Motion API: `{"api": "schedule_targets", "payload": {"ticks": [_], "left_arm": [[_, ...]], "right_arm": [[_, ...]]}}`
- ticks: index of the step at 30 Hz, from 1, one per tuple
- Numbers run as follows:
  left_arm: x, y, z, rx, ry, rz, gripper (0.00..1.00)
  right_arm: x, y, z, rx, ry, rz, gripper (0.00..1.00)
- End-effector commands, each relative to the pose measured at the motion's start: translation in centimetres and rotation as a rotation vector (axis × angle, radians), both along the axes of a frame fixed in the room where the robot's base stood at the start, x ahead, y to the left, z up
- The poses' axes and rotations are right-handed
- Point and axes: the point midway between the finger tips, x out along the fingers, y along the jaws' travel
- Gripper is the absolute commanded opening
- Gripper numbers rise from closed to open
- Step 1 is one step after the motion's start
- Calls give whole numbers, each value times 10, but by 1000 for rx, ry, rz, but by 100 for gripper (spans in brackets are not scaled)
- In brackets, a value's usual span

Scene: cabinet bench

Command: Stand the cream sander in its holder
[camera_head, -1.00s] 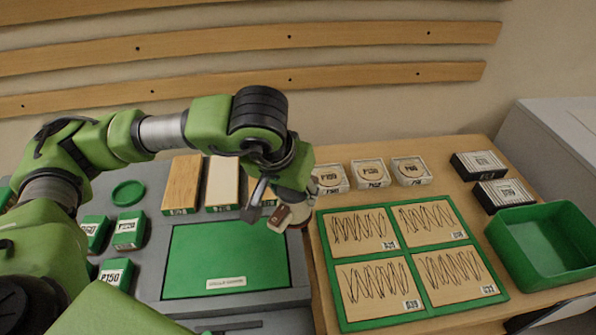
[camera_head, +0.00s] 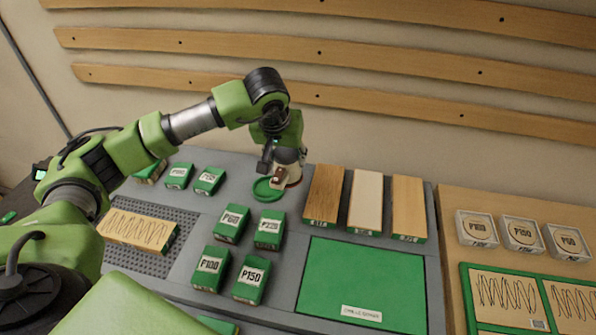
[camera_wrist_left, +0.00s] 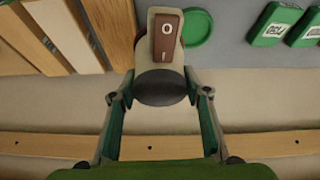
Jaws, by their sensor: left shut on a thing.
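The cream sander (camera_head: 290,174), with a brown patch on its side, is in my left gripper (camera_head: 283,156) at the back of the grey bench top. In the left wrist view the sander (camera_wrist_left: 160,60) sits between both fingers. A round green holder (camera_head: 264,190) lies on the grey surface just left of the sander in the head view. In the left wrist view this holder (camera_wrist_left: 198,27) shows beside the sander, partly hidden by it. I cannot tell the sander's height above the surface. My right gripper is not in view.
Wooden blocks (camera_head: 325,195) stand close to the right of the sander. Several green grit boxes (camera_head: 232,222) stand in front and to the left. A green mat (camera_head: 365,280) lies at front right, and a perforated plate (camera_head: 128,262) with a sanding block is at left.

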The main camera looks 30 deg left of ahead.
Motion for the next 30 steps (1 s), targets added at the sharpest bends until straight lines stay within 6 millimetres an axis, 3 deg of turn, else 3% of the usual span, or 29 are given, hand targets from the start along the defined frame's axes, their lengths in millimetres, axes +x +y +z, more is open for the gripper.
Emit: {"api": "schedule_targets", "payload": {"ticks": [3, 10, 20, 30], "left_arm": [[16, 36, -9, 5, 6, 64, 24], [27, 75, -23, 20, 10, 119, 24], [28, 81, -35, 22, 10, 125, 24], [28, 80, -65, 22, 12, 124, 24]], "right_arm": [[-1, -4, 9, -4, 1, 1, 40], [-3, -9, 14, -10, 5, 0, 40], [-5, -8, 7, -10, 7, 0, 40], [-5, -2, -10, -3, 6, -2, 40]]}}
